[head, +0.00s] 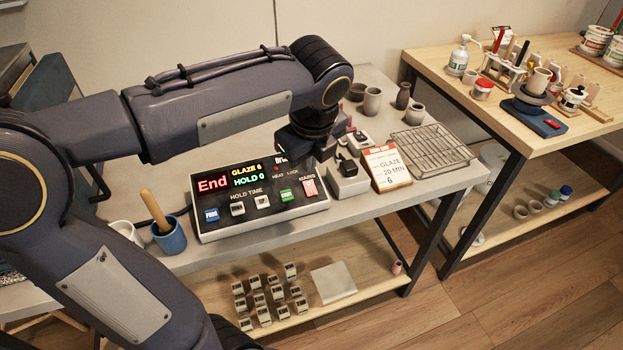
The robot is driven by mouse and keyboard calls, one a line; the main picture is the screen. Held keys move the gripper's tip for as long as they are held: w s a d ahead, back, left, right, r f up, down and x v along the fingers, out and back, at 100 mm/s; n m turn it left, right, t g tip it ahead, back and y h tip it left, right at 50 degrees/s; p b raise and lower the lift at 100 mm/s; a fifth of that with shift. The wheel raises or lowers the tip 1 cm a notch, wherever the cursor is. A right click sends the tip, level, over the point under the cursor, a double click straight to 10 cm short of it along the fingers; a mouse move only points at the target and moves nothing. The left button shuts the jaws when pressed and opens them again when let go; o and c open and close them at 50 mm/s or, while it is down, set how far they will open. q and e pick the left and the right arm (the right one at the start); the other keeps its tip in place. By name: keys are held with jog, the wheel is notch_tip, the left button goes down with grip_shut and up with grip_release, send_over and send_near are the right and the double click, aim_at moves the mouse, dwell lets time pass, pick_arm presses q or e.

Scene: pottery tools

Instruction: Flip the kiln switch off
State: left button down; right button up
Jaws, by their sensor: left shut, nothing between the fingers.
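The kiln controller (262,208) is a dark box with a light frame on the grey table, its display reading "End", "GLAZE 6" and "HOLD 0". Its red-and-white switch (310,187), under the label "MAINS", is at the panel's right end; I cannot tell which way it is tipped. My left gripper (306,150) is shut and empty, pointing down above the controller's back right part, behind the switch in the picture. Its fingertips are hard to make out against the dark panel. My right gripper is not in view.
A white socket box with a black plug (348,180) and a glaze card (386,167) stand right of the controller. A wire rack (432,150) lies further right. A blue cup (170,238) with a wooden tool stands at the left. Several small pots are behind.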

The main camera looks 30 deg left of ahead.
aim_at(310, 184)
pick_arm(q)
jog(key=w+m, duration=0.2)
jog(key=w+r+m, duration=0.1)
jog(key=shift+w+d+m+y, duration=0.15)
jog(key=shift+d+m+y, duration=0.1)
jog(key=shift+m+y, duration=0.15)
jog(key=shift+f, duration=0.15)
jog(key=b+x, duration=0.1)
jog(key=x, duration=1.3)
jog(key=shift+b, duration=0.3)
